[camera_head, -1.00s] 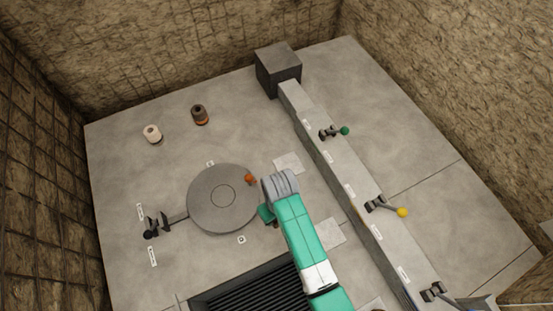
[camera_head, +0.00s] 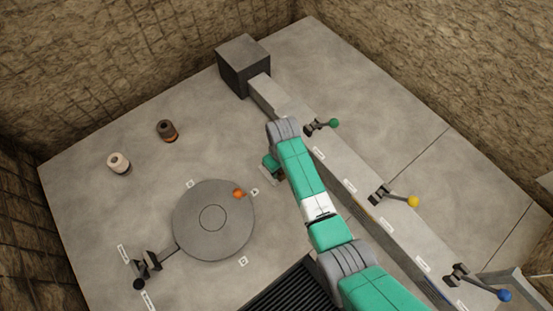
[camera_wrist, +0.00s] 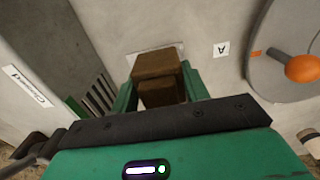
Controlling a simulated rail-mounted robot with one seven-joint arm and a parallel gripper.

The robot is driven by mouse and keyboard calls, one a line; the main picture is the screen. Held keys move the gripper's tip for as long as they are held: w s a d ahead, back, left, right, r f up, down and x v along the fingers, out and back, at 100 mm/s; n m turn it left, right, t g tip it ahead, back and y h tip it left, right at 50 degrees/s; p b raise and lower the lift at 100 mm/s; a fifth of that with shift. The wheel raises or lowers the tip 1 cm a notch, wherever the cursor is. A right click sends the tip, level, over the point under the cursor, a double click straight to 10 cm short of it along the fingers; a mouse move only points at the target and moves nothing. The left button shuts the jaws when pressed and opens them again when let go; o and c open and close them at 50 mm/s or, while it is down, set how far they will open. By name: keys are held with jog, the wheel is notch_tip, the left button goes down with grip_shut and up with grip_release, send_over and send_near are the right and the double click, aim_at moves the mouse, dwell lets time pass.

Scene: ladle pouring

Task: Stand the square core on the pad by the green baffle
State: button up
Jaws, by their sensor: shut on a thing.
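The square core (camera_wrist: 158,65) is a brown block between the two green fingers of my gripper (camera_wrist: 160,88), which is shut on it. In the wrist view a pale pad (camera_wrist: 133,62) shows around the core's far end. Whether the core touches the pad I cannot tell. In the head view my gripper (camera_head: 272,165) hangs beside the grey channel, and the arm covers most of the core and pad. The green-knobbed baffle lever (camera_head: 334,122) stands on the channel, right of my gripper.
A grey round turntable (camera_head: 190,225) with an orange knob (camera_head: 239,193) lies to the left. A cream cylinder (camera_head: 118,162) and a dark cylinder (camera_head: 167,130) stand at the back left. The channel (camera_head: 345,178) also carries yellow (camera_head: 413,201) and blue (camera_head: 505,295) levers. A dark grate (camera_head: 290,292) lies in front.

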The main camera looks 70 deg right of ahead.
jog(key=shift+w+d+f+b, duration=0.1)
jog(key=shift+w+d+b, duration=0.25)
jog(key=shift+w+d, duration=0.75)
jog(key=shift+w+d+f+b, duration=0.2)
jog(key=shift+w+f+b, duration=0.1)
jog(key=shift+b, duration=0.2)
notch_tip(320, 180, down, 3)
jog(key=shift+d+f+b, duration=0.1)
jog(key=shift+b, duration=1.05)
jog(key=shift+s, duration=0.1)
jog(key=o, duration=1.1)
notch_tip(320, 180, up, 12)
jog(key=p, duration=0.6)
